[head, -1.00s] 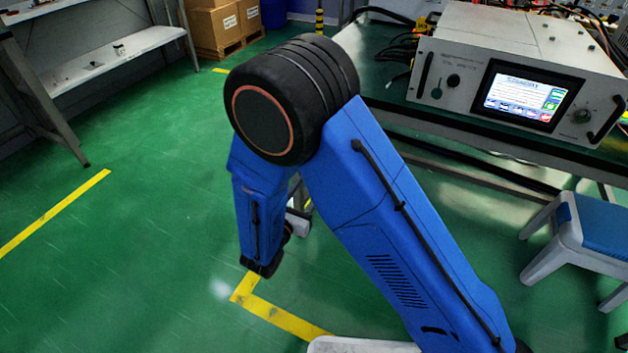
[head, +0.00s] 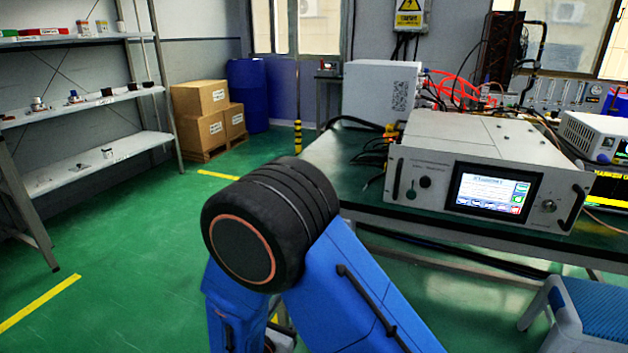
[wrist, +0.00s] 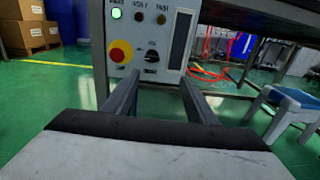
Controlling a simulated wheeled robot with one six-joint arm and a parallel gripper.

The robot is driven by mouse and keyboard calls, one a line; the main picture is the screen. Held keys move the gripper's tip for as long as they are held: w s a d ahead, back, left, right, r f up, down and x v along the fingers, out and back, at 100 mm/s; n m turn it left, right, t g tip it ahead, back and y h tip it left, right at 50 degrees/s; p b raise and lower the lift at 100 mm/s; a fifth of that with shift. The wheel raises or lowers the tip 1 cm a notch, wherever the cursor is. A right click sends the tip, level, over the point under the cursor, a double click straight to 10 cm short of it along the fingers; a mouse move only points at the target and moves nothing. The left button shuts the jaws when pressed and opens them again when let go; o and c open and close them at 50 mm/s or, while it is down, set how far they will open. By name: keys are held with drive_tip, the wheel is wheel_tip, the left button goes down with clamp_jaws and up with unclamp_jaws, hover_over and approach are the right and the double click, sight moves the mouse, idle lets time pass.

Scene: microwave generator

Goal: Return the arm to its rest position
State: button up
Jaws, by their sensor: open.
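My arm (head: 320,290), blue with a black round elbow joint, is folded in the lower middle of the head view. My gripper is hidden below the arm there. In the wrist view my gripper (wrist: 156,88) shows two dark fingers spread apart with nothing between them. Beyond the fingers is a grey control panel (wrist: 150,48) with a red and yellow button, a black knob and a lit green lamp. The microwave generator (head: 480,170), a grey box with a lit screen, stands on the green-topped table to the right of my elbow.
A blue-seated stool (head: 600,312) stands at the lower right, also in the wrist view (wrist: 290,97). A shelf rack (head: 90,165) is at the left, with cardboard boxes (head: 205,130) on a pallet and a blue barrel (head: 248,95) behind. The green floor at left is clear.

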drive_tip(key=s+d+r+m+g+h, duration=0.1)
drive_tip(key=d+r+m+g+h, duration=0.35)
drive_tip(key=d, duration=0.75)
drive_tip(key=d+r+m+g+h, duration=0.1)
drive_tip(key=d+r+m+g, duration=0.5)
drive_tip(key=d, duration=0.6)
drive_tip(key=s+d+r+m+g+y, duration=0.3)
drive_tip(key=s+d+m, duration=0.3)
drive_tip(key=s+d, duration=0.1)
drive_tip(key=s+d+r+m+g+y, duration=0.2)
drive_tip(key=s+d+m+y, duration=0.1)
drive_tip(key=s+d+m, duration=0.4)
drive_tip(key=s+a+r+m+t+y, duration=0.1)
drive_tip(key=s+r+m+t+y, duration=0.2)
drive_tip(key=s+r+m+y, duration=0.2)
drive_tip(key=shift+s+r+m+t+y, duration=0.3)
drive_tip(key=shift+s+m+y, duration=0.25)
drive_tip(key=shift+s+m, duration=1.05)
drive_tip(key=shift+s, duration=0.15)
